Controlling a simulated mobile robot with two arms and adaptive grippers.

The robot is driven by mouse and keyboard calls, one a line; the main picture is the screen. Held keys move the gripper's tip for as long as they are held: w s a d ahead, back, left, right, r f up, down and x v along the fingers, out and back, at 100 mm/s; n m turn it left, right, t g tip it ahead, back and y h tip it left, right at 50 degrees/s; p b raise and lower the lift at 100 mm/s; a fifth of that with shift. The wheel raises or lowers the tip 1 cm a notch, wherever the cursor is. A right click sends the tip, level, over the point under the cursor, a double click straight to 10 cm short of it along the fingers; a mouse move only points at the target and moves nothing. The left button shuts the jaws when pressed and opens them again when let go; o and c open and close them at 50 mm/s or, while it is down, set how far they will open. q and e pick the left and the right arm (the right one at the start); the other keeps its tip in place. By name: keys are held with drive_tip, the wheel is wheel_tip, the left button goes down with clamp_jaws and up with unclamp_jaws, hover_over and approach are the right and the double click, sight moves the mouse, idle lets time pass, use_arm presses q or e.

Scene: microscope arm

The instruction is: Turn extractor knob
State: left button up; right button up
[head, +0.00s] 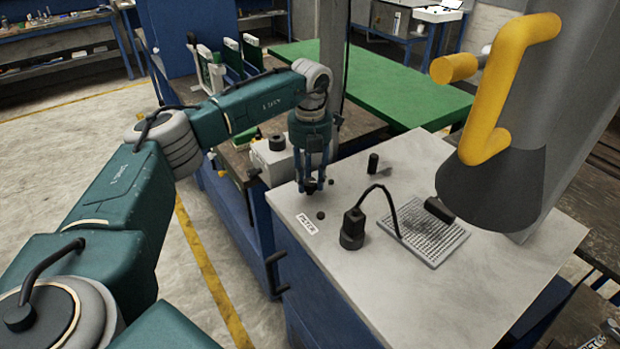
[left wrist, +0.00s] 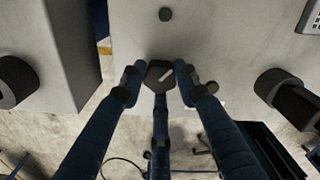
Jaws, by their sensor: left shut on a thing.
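A dark knob (head: 309,187) with a white pointer mark stands near the left edge of the pale worktop. It shows more clearly in the left wrist view (left wrist: 160,72), between the fingers. My left gripper (head: 313,184) points down over it from above, with its fingers shut around the knob. It also shows in the left wrist view (left wrist: 159,84). The fingers hide part of the knob in the head view. The extractor hood (head: 494,185), a dark cone on a grey duct with a yellow handle (head: 505,85), hangs over the right of the worktop. My right gripper is out of view.
A small dark button (head: 320,215) and a white label (head: 306,224) sit close to the knob. A black device (head: 352,230) with a cable, a grey grid (head: 432,240) and a short black cylinder (head: 373,163) stand on the worktop (head: 400,300). A pale box (head: 272,160) stands behind-left.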

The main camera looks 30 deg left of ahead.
sight(311, 181)
use_arm(q)
drive_tip(key=m, duration=0.5)
drive_tip(key=shift+w+r, duration=0.25)
drive_tip(key=shift+m, duration=2.5)
drive_tip(key=o, duration=1.2)
drive_tip(key=shift+c, duration=0.2)
drive_tip(key=shift+d+f, duration=0.1)
wheel_tip(311, 181, up, 12)
